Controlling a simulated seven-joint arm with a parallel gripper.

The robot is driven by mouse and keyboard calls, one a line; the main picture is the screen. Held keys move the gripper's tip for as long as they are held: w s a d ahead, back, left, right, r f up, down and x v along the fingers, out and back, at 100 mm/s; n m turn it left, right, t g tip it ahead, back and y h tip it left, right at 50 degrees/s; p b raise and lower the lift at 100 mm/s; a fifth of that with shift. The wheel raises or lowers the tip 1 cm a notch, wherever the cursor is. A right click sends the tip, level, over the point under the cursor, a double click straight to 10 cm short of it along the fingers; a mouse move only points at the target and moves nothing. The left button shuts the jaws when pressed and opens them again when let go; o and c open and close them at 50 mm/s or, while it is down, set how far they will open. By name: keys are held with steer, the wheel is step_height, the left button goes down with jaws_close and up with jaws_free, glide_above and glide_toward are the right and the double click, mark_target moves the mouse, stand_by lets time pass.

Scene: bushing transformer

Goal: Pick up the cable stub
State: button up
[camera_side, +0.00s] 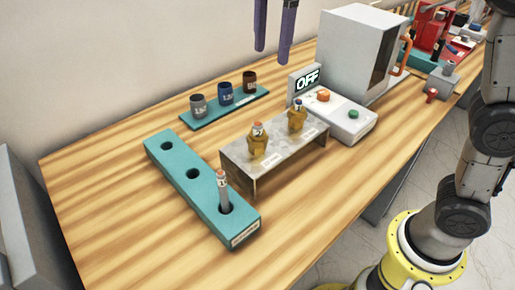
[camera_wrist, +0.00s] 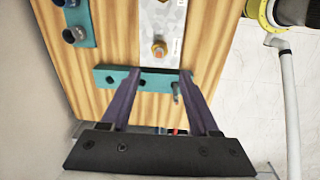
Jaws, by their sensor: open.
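The cable stub (camera_side: 223,190) is a thin grey rod with a reddish tip. It stands upright in the front hole of a long teal holder (camera_side: 180,172) with several holes; the other holes I see are empty. In the wrist view the stub (camera_wrist: 177,93) shows near the right end of the holder (camera_wrist: 105,76), close to my right finger. My gripper (camera_side: 271,56) is open and empty, with purple fingers pointing down, high above the table and well apart from the stub. In the wrist view its fingers (camera_wrist: 161,85) spread over the holder.
A metal stand (camera_side: 240,172) with two brass bushings is just right of the holder. A teal rack (camera_side: 228,110) with three dark cups lies behind. A control box (camera_side: 335,118) with an OFF sign and a white machine (camera_side: 345,50) stand farther back. Bare wood lies around the holder.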

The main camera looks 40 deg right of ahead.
step_height(320, 180, down, 3)
steer(key=a, duration=0.2)
glide_above(258, 124)
steer(key=shift+g, duration=0.3)
step_height(258, 124, down, 7)
steer(key=shift+d+f, duration=0.1)
steer(key=shift+d, duration=0.05)
steer(key=shift+f, duration=3)
jaws_close()
